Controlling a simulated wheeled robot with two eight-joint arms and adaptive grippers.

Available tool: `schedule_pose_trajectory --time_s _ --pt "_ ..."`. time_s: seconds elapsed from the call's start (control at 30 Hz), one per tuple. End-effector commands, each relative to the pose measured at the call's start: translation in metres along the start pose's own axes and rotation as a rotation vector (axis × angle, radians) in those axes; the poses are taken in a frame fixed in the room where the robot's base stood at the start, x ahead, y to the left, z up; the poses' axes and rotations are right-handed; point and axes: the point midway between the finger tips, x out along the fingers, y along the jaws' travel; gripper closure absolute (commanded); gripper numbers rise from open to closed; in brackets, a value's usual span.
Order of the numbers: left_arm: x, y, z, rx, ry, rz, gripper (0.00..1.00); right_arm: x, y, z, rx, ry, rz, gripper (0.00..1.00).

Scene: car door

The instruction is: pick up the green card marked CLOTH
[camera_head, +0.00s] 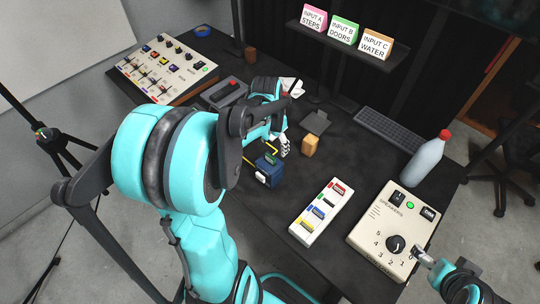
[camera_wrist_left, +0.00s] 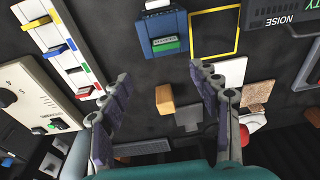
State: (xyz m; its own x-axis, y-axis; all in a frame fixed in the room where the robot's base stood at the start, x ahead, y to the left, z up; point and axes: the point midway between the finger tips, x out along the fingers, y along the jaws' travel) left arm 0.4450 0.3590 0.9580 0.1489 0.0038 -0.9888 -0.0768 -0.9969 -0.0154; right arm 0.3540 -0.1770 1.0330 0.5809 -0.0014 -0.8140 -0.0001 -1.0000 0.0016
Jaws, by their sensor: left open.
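A small green card (camera_wrist_left: 166,44) with lettering too small to read sits in the front of a dark blue box (camera_wrist_left: 163,22). In the head view the green card (camera_head: 271,159) shows at the top of the blue box (camera_head: 266,174) on the dark table. My left gripper (camera_wrist_left: 161,78) is open and empty, its two fingers spread, with the blue box beyond the tips. In the head view the left gripper (camera_head: 283,146) is partly hidden by its own arm, close behind the box. My right gripper (camera_head: 425,259) is at the speakers box's right edge; its jaws are unclear.
A tan block (camera_head: 310,145) stands right of the left gripper. A white rack (camera_head: 322,212) with coloured pieces, the speakers box (camera_head: 393,233), a bottle (camera_head: 425,161) and a keyboard (camera_head: 390,130) are to the right. A yellow outline (camera_wrist_left: 237,35) lies beside the blue box.

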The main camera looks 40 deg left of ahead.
Motion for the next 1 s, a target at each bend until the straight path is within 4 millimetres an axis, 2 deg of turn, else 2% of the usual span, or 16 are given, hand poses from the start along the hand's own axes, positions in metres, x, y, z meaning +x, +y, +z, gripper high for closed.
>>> schedule_pose_trajectory --time_s 0.03,0.2,0.47,0.67,0.77,1.0 --pt "0.002 -0.008 -0.001 -0.001 -0.011 0.006 0.38 -0.004 0.000 -0.003 0.000 0.000 0.000 0.16" --pt "0.017 -0.017 0.001 0.006 -0.030 0.019 0.38 -0.002 0.000 -0.001 0.000 0.000 0.000 0.16" --pt "0.043 -0.016 0.005 0.006 -0.030 0.019 0.38 0.008 0.000 0.006 0.000 0.000 0.000 0.16" --pt "0.072 -0.015 0.017 0.006 -0.029 0.018 0.38 0.022 0.000 0.016 0.000 0.000 0.000 0.16" --pt "0.085 -0.015 0.016 0.007 -0.029 0.018 0.38 0.026 0.000 0.019 0.000 0.000 0.000 0.16" --pt "0.086 -0.015 0.016 0.006 -0.029 0.018 0.38 0.025 0.000 0.018 0.000 0.000 0.000 0.16"
